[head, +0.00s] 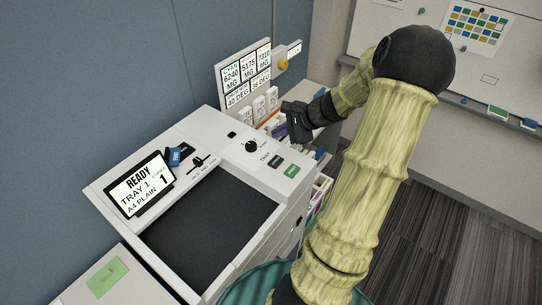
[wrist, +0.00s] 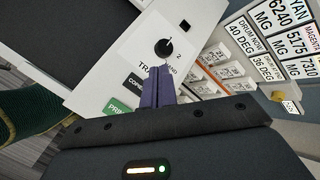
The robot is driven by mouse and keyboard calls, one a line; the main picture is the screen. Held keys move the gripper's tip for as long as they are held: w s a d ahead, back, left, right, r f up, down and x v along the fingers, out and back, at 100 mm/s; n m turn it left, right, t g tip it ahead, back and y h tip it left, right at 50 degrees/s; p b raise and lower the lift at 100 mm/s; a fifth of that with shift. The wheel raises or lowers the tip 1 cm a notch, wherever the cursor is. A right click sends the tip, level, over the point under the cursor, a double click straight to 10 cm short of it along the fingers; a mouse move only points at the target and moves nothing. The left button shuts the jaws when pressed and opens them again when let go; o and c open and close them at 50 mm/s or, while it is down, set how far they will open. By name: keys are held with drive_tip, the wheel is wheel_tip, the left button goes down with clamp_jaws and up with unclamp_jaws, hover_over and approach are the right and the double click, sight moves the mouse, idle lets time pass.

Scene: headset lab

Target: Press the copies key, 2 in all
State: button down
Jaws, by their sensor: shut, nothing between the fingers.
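The copies key is a dark key on the white printer panel, between the tray knob and the green print key; it shows in the head view (head: 275,161) and, partly hidden by my fingers, in the wrist view (wrist: 136,81). The printer display (head: 142,186) reads READY, TRAY 1, A4 PLAIN, with a large 1 for copies. My gripper (head: 280,131) is shut and empty. In the wrist view its purple fingers (wrist: 159,72) overlap the panel beside the copies key, below the knob. Whether they touch the panel cannot be told.
The black tray knob (head: 250,146) and green print key (head: 292,170) flank the copies key. A slider (head: 198,161) and a blue item (head: 175,155) lie nearer the display. A rack of label cards (head: 247,75) stands behind the printer.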

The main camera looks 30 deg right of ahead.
sight(279, 161)
drive_tip(key=f+b, duration=0.3)
drive_tip(key=f, duration=0.1)
drive_tip(key=f+b, duration=0.4)
drive_tip(key=shift+s+f, duration=0.2)
drive_tip(key=shift+f, duration=0.15)
idle(1.9)
drive_tip(key=shift+f+b, duration=0.4)
drive_tip(key=shift+b, duration=0.05)
drive_tip(key=shift+w+f, duration=0.15)
drive_tip(key=shift+f, duration=0.05)
idle(0.5)
